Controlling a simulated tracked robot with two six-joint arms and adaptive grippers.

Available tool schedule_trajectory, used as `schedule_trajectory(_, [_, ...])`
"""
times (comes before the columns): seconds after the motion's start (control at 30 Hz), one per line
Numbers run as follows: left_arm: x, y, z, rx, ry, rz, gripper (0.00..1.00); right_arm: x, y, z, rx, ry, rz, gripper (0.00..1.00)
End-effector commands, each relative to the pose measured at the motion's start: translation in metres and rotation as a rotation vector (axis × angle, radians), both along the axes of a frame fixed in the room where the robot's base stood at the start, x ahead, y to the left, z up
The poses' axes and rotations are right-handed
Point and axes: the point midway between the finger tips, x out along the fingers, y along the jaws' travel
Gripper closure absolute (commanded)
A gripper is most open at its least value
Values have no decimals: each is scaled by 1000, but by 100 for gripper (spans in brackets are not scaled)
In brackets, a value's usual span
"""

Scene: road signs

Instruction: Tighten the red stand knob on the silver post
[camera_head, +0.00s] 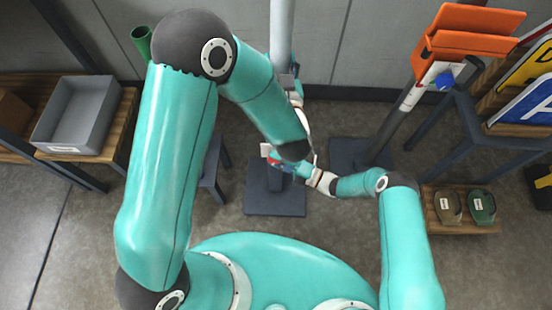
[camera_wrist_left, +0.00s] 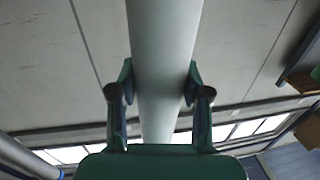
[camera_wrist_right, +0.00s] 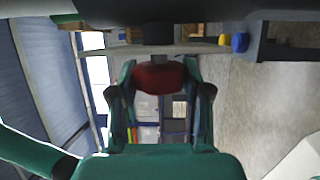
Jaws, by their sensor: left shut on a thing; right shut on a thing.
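The silver post (camera_head: 282,35) stands upright at the back middle in the head view, on a dark square base plate (camera_head: 275,201). My left gripper (camera_head: 296,92) is shut around the post, which fills the space between its fingers in the left wrist view (camera_wrist_left: 163,70). The red stand knob (camera_wrist_right: 158,76) sits between the fingertips of my right gripper (camera_wrist_right: 160,90), low on the stand. My right gripper is shut on it. In the head view the knob is mostly hidden by my arms, with a little red at my right gripper (camera_head: 290,168).
A grey bin (camera_head: 82,115) is on a wooden shelf at left. Two small containers (camera_head: 481,207) sit on a low wooden shelf at right. Sign panels (camera_head: 530,70) lean at far right.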

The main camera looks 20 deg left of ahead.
Motion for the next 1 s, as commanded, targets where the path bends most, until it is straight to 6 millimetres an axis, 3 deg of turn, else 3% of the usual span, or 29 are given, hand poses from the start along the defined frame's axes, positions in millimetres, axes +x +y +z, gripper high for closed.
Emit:
schedule_trajectory(0.33, [0,0,1,0,-5,1,100,3,-3,-3,-6,5,-12,86])
schedule_trajectory(0.37, [0,0,1,0,-5,1,100,3,-3,-3,-6,5,-12,47])
schedule_trajectory(0.5, [0,0,1,0,-5,1,100,2,-2,-3,-4,4,-8,26])
schedule_trajectory(0.83, [0,0,1,-1,-4,0,100,1,-2,-1,-2,2,-4,26])
schedule_trajectory(1.0, [0,0,1,-1,-4,0,100,-1,-15,-3,-2,4,-5,26])
